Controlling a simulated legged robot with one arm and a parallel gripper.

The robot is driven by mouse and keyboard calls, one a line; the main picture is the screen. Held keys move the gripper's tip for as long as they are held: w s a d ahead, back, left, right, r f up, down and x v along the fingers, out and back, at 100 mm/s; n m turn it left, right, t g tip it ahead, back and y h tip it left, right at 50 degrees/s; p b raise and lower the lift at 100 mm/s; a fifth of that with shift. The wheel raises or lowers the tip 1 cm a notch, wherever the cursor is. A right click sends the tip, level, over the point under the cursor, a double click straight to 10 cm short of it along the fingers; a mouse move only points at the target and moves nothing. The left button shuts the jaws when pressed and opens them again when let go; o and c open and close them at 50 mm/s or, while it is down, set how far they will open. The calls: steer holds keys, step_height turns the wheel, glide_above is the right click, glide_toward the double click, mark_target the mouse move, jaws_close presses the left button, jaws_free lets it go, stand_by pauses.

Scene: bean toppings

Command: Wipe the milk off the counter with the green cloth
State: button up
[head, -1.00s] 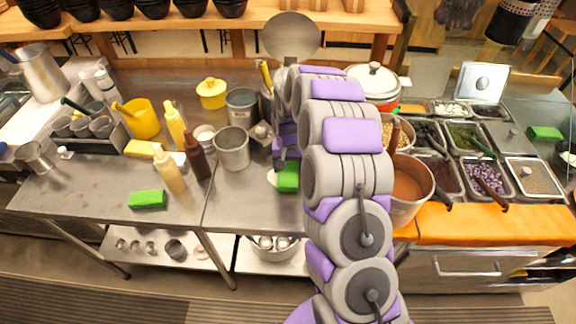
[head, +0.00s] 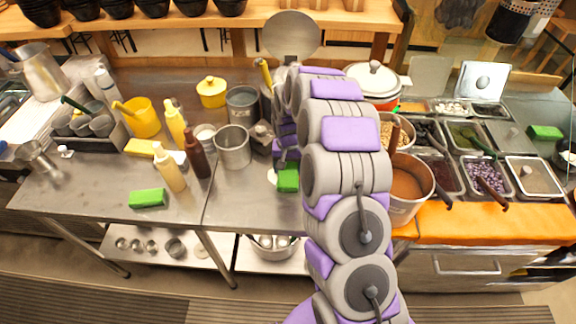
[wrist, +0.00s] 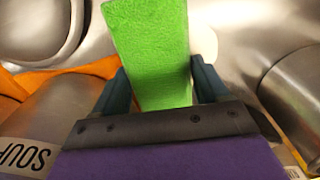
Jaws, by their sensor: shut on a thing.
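A green cloth (wrist: 155,50), shaped like a thick block, is between the two dark fingers of my gripper (wrist: 162,85) in the wrist view. In the head view the held cloth (head: 288,178) shows low over the counter (head: 245,205), just left of my arm. My gripper is shut on it, though my arm mostly hides the fingers in the head view. A white patch of milk (head: 272,178) shows at the cloth's left edge. It also shows in the wrist view (wrist: 222,35), right of the cloth and partly covered. I cannot tell whether the cloth touches the counter.
A metal pot (head: 233,147) and a dark brown bottle (head: 197,153) stand left of the cloth. A brown-filled pot (head: 408,190) stands right of my arm. Another green block (head: 147,198) lies on the left counter. The counter's front strip is clear.

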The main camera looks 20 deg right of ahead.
steer(key=shift+a, duration=0.1)
steer(key=shift+w+a+p, duration=0.2)
steer(key=shift+w+a, duration=0.05)
steer(key=shift+a, duration=0.5)
steer(key=shift+w+a+p, duration=0.15)
steer(key=shift+w+a, duration=0.1)
steer(key=shift+a, duration=0.45)
steer(key=shift+w+a+p, duration=0.2)
steer(key=shift+w+a, duration=0.05)
steer(key=shift+a, duration=0.5)
steer(key=shift+d, duration=0.1)
steer(key=shift+s+d+p, duration=0.1)
steer(key=shift+s+d, duration=0.15)
steer(key=shift+d, duration=0.5)
steer(key=shift+s+d+p, duration=0.15)
steer(key=shift+s+d, duration=0.1)
steer(key=shift+d, duration=0.55)
steer(key=shift+s+d+p, duration=0.1)
steer(key=shift+s+d, duration=0.15)
steer(key=shift+d, duration=0.5)
steer(key=shift+a, duration=0.25)
steer(key=shift+w+a+p, duration=0.15)
steer(key=shift+w+a, duration=0.1)
steer(key=shift+a, duration=0.45)
steer(key=shift+w+a+p, duration=0.15)
steer(key=shift+w+a, duration=0.1)
steer(key=shift+a, duration=0.5)
steer(key=shift+w+a+p, duration=0.15)
steer(key=shift+w+a, duration=0.1)
steer(key=shift+a, duration=0.45)
